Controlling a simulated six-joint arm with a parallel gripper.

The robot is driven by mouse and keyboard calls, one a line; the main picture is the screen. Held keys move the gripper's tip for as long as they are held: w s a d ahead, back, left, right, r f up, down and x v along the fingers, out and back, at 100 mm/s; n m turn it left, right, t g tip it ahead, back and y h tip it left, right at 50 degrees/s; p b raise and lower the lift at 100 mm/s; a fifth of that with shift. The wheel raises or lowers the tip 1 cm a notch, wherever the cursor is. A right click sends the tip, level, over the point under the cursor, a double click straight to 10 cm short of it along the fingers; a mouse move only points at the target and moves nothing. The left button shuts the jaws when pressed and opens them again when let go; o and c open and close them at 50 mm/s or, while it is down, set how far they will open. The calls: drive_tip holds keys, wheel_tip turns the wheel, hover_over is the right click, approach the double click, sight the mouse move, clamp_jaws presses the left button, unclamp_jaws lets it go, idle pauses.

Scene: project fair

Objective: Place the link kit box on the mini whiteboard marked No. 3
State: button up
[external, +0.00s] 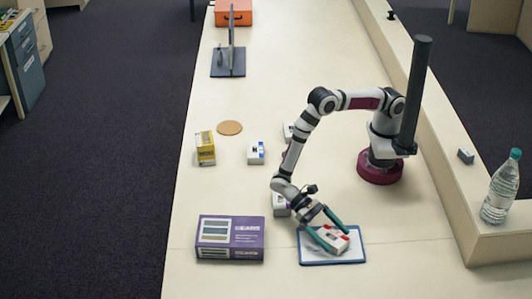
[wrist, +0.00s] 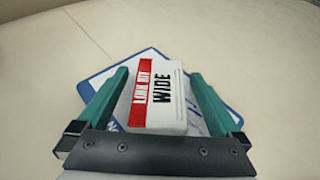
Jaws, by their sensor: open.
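The link kit box (wrist: 158,98) is a small white box with a red band, reading LINK KIT and WIDE in the wrist view. It lies on a blue-framed mini whiteboard (external: 345,259), and its red and white top shows in the external view (external: 333,237). The board's blue rim also shows in the wrist view (wrist: 88,92); the box and fingers cover most of its face, and its number is not readable. My gripper (wrist: 160,95) is open, with its green fingers on either side of the box and gaps visible between.
A purple GEARS box (external: 231,239) lies left of the whiteboard. Other small white boxes, one of them with blue (external: 256,153), a yellow box (external: 205,148) and a round cork coaster (external: 229,128) stand farther back. A water bottle (external: 501,188) stands on the right ledge.

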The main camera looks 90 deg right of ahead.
drive_tip(key=v, duration=1.1)
drive_tip(key=shift+f, duration=0.1)
drive_tip(key=d+r+n+t+h, duration=0.1)
drive_tip(key=d+r+t+h, duration=0.1)
drive_tip(key=d+r, duration=0.55)
drive_tip(key=s+d+r+n+t+h, duration=0.1)
drive_tip(key=s+d+r+t+h, duration=0.1)
drive_tip(key=s+d, duration=0.6)
drive_tip(key=s+d+r+n+t+h, duration=0.1)
drive_tip(key=s+d+r+t+h, duration=0.2)
drive_tip(key=s+d+r+t, duration=0.2)
drive_tip(key=s+d+r, duration=0.1)
drive_tip(key=s+d, duration=0.2)
drive_tip(key=d, duration=0.1)
drive_tip(key=shift+s+h, duration=0.25)
drive_tip(key=shift+h, duration=0.05)
